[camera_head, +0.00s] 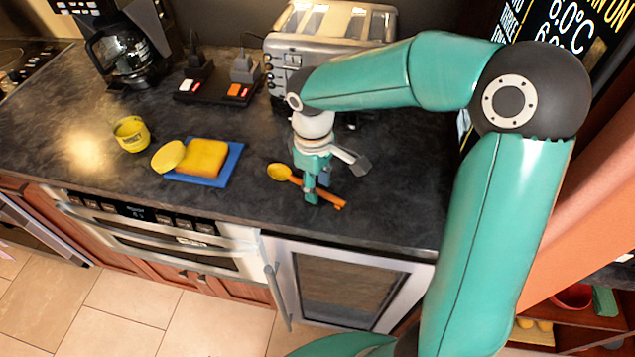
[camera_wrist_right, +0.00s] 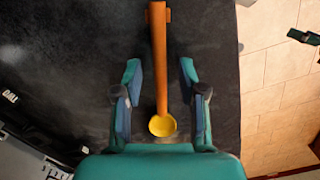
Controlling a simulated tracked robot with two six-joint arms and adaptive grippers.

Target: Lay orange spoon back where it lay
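The orange spoon (camera_head: 312,184) with its yellow bowl lies on the dark countertop (camera_head: 370,215), bowl to the left and handle end toward the lower right. In the wrist view the spoon (camera_wrist_right: 158,40) runs lengthwise between my right gripper's fingers. My right gripper (camera_head: 330,182) points down over the spoon and covers part of its handle. In the wrist view the right gripper (camera_wrist_right: 160,76) is open, with dark gaps between each finger and the spoon. I cannot tell how high the fingertips are above the counter. My left gripper is not recognizable in either view.
A blue board (camera_head: 228,170) with yellow bread (camera_head: 203,157) and a round yellow piece (camera_head: 168,156) lies left of the spoon. A yellow cup (camera_head: 131,134), coffee maker (camera_head: 125,48), switch strip (camera_head: 215,92) and toaster (camera_head: 325,45) stand farther back. The counter's front edge is close below the spoon.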

